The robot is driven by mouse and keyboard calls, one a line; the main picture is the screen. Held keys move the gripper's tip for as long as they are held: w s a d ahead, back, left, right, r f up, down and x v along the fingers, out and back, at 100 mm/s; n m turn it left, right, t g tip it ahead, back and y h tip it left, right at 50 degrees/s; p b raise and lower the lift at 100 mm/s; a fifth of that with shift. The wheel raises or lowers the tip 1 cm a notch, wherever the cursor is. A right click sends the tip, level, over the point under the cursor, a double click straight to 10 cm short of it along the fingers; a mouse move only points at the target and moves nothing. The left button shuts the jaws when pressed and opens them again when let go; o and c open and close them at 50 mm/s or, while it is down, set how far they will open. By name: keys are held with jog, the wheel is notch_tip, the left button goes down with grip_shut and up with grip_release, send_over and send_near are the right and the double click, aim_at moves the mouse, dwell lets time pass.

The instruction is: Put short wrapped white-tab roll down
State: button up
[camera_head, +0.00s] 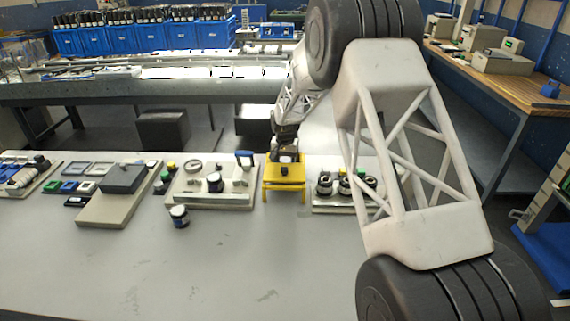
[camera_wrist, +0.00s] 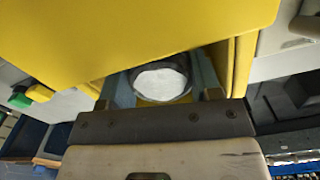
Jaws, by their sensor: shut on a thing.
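My gripper (camera_head: 287,148) is at the yellow stand (camera_head: 284,186) in the middle of the bench. In the wrist view, the two fingers of my gripper (camera_wrist: 163,88) are shut on a roll (camera_wrist: 160,80) with a round white face and a dark rim. The yellow stand (camera_wrist: 130,30) fills the top of that view, and yellow walls show close beside the fingers. The far side of the roll is hidden, and I cannot tell whether it rests on the stand. No tab on it can be made out.
A pale fixture board (camera_head: 215,202) with a dark jar stands left of the stand. Another board (camera_head: 335,209) with several dark rolls stands right. A small dark jar (camera_head: 179,216) stands in front. A grey box (camera_head: 122,178) lies farther left. The front bench (camera_head: 240,270) is clear.

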jog(key=shift+f, duration=0.5)
jog(key=o, duration=0.7)
jog(key=shift+f, duration=0.15)
jog(key=shift+r, duration=6.2)
